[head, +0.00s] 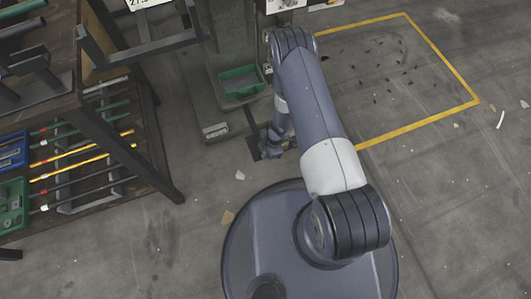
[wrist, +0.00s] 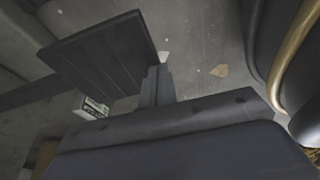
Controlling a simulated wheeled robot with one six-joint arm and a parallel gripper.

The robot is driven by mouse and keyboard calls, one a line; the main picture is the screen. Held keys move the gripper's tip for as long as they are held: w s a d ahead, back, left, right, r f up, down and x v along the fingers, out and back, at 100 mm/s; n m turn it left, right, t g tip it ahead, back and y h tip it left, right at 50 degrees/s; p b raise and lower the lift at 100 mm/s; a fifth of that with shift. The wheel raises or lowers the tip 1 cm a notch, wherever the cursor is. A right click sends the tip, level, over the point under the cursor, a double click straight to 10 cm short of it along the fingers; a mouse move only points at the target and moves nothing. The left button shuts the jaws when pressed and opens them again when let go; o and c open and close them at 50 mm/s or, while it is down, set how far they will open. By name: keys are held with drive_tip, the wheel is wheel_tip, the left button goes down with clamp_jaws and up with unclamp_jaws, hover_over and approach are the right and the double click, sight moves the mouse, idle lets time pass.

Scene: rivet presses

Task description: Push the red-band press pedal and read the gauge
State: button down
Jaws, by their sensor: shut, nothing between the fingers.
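A dark ribbed pedal plate (wrist: 100,55) fills the upper left of the wrist view, with a dark bar running off to the left. In the head view the pedal (head: 254,147) shows as a small dark plate low in front of the press column (head: 232,40). My gripper (head: 273,145) is beside its right edge; its shut, empty fingers (wrist: 157,86) appear close to the plate's corner in the wrist view. I cannot tell whether they touch. No red band is visible. The gauge is not clearly seen; a cut-off white sign (head: 140,3) shows part of a number at the top.
A green bin (head: 240,82) sits at the press. A small label plate (head: 215,130) is on its foot. A rack with rods and bins (head: 90,150) stands at left. A yellow floor outline (head: 420,130) encloses scattered dark bits at right. Scraps lie on the otherwise open floor.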

wheel_tip(320, 180, down, 8)
drive_tip(key=b, duration=0.5)
drive_tip(key=shift+s+d+r, duration=0.15)
drive_tip(key=shift+s+r, duration=0.05)
drive_tip(key=shift+r, duration=0.05)
drive_tip(key=shift+w, duration=0.1)
drive_tip(key=s+a+p+v, duration=0.1)
drive_tip(key=s+p+v, duration=0.2)
drive_tip(key=p+v, duration=0.4)
drive_tip(key=v, duration=0.8)
drive_tip(key=shift+r, duration=0.2)
drive_tip(key=shift+f, duration=0.1)
